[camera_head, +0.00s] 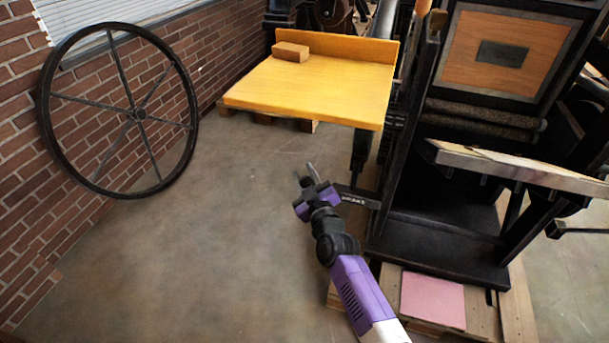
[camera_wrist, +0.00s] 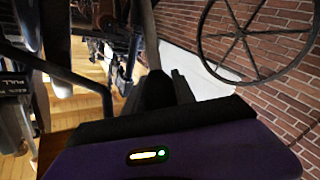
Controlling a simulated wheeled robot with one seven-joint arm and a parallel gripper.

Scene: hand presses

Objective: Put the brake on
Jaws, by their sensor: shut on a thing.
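A black bar with white lettering (camera_head: 358,198) reaches left from the press frame to my gripper. I take it for the brake lever; the lettering is too small to read. My gripper (camera_head: 306,173), at the end of my purple arm, is beside the bar's left end, low over the floor. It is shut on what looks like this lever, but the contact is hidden. A slim grey tip shows at the jaws. In the wrist view, a lettered black part (camera_wrist: 14,92) is at the left edge and my dark gripper (camera_wrist: 172,88) fills the middle.
The black hand press (camera_head: 440,215) stands right of my arm on a wooden pallet. A yellow table (camera_head: 315,88) carrying a wooden block (camera_head: 290,52) is behind my gripper. A large spoked wheel (camera_head: 137,114) leans on the brick wall at left. The floor between is clear.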

